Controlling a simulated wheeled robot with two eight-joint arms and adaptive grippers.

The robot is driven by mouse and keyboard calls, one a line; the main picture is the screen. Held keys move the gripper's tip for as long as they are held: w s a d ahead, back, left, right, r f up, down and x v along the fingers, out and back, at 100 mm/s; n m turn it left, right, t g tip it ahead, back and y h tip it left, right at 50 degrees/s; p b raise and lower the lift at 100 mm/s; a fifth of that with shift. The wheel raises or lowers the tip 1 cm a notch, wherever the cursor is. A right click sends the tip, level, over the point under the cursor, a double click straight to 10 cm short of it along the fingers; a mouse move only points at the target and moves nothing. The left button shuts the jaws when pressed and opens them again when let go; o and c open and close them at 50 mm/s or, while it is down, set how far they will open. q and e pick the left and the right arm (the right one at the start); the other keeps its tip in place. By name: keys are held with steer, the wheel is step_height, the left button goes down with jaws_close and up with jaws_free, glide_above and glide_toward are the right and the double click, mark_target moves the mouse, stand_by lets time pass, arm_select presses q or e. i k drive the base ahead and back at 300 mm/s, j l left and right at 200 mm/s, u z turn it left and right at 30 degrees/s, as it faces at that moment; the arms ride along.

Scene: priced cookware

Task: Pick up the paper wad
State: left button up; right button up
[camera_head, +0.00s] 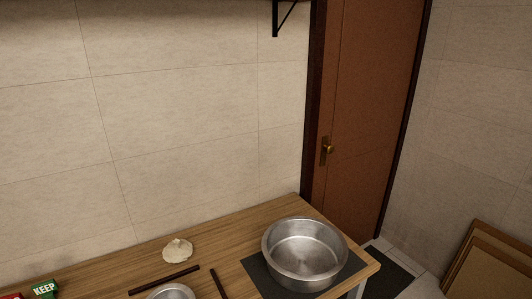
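The paper wad (177,250) is a crumpled, cream-coloured lump. It lies on the wooden table (225,232) in the lower middle-left of the head view, behind a dark stick. Nothing covers it. Neither of my grippers shows in this view.
A large metal pot (304,252) stands on a dark mat (262,278) to the right. A smaller metal bowl (172,292) is cut off by the bottom edge. Dark sticks (164,280) lie near it. A green box (45,289) marked "KEEP" sits at left. The wall rises behind the table.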

mark_target(177, 251)
steer(key=i+l+u, duration=0.4)
steer(key=l, duration=0.2)
steer(key=i+l+u, duration=0.15)
steer(key=l, duration=0.2)
